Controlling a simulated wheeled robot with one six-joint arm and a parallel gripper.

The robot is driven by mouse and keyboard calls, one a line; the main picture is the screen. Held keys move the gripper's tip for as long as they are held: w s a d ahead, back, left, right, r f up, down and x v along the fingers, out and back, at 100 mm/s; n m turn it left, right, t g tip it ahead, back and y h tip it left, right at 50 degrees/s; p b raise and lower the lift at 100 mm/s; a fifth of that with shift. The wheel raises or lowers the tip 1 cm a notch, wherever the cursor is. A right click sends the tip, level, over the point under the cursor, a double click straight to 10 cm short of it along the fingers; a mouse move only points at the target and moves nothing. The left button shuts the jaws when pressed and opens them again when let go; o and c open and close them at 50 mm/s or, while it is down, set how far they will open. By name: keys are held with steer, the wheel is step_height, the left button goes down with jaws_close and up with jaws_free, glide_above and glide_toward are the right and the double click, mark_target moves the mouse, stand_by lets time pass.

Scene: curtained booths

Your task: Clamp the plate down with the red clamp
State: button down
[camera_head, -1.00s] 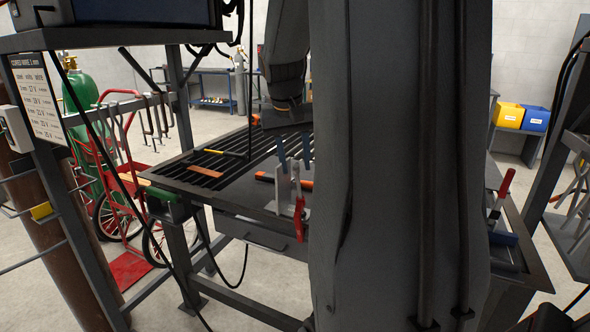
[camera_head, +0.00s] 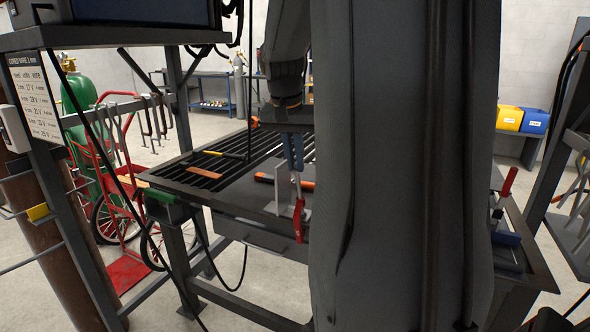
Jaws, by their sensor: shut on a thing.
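The red clamp (camera_head: 299,215) is at the front edge of the dark welding table, its red handle pointing down past the edge. My gripper (camera_head: 293,166) points down from above with its blue fingers closed on the clamp's upper metal part. A grey metal plate piece (camera_head: 306,196) stands upright right behind and beside the clamp. My arm hides its right side, and I cannot tell whether the clamp presses on it.
The slatted table (camera_head: 170,178) carries a brown strip (camera_head: 190,172), a yellow-and-black tool (camera_head: 222,154) and an orange tool (camera_head: 265,178). Another red-handled tool (camera_head: 508,183) stands at the table's right end. A red cylinder cart (camera_head: 118,190) is left. My arm hides the table's middle.

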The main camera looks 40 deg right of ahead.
steer(key=m+b, duration=0.2)
steer(key=m, duration=0.3)
steer(key=shift+f+m, duration=0.1)
steer(key=shift+m, duration=0.2)
steer(key=shift+m+b, duration=0.4)
steer(key=shift+m, duration=0.6)
steer(key=m+b, duration=0.1)
steer(key=m, duration=0.2)
steer(key=shift+m+b, duration=0.4)
steer(key=m+b, duration=0.2)
steer(key=m, duration=0.3)
steer(key=shift+m+b, duration=0.85)
steer(key=shift+m, duration=0.75)
